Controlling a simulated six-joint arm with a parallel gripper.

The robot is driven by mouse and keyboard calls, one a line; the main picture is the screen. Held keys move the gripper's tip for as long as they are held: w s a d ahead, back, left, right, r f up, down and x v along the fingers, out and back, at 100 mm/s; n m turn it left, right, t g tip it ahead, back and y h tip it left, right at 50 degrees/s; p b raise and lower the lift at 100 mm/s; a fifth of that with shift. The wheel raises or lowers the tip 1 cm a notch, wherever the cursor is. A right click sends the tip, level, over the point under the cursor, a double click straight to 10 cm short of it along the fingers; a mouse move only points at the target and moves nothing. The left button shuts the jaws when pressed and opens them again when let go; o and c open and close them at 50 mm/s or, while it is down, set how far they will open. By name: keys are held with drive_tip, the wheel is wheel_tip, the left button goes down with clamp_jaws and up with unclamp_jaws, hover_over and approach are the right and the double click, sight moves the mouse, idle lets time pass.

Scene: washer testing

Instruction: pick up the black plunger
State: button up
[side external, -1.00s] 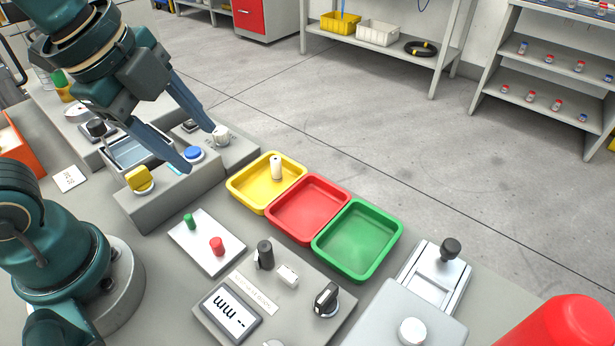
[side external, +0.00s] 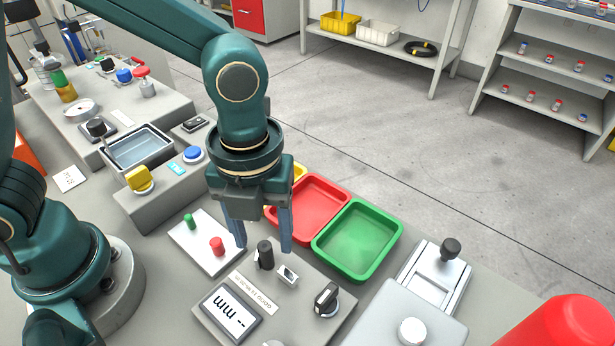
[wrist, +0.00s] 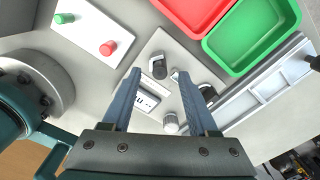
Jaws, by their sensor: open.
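The black plunger (side external: 265,255) is a short dark upright cylinder on the grey gauge unit, beside a small white block (side external: 288,275). It also shows in the wrist view (wrist: 158,69), between and just beyond my fingertips. My gripper (side external: 263,247) points down with its blue fingers spread, one to either side of the plunger in the side view. In the wrist view my gripper (wrist: 158,73) is empty between the fingers. I cannot tell whether a finger touches the plunger.
The gauge carries a display (side external: 231,312) and a black selector knob (side external: 326,298). A white plate with a green peg (side external: 190,221) and a red peg (side external: 217,246) lies left. Red (side external: 329,189) and green (side external: 393,222) trays stand behind. A slide fixture (side external: 435,275) stands right.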

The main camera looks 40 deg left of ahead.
drive_tip(key=shift+f, duration=0.85)
clamp_jaws()
drive_tip(key=shift+r, duration=0.1)
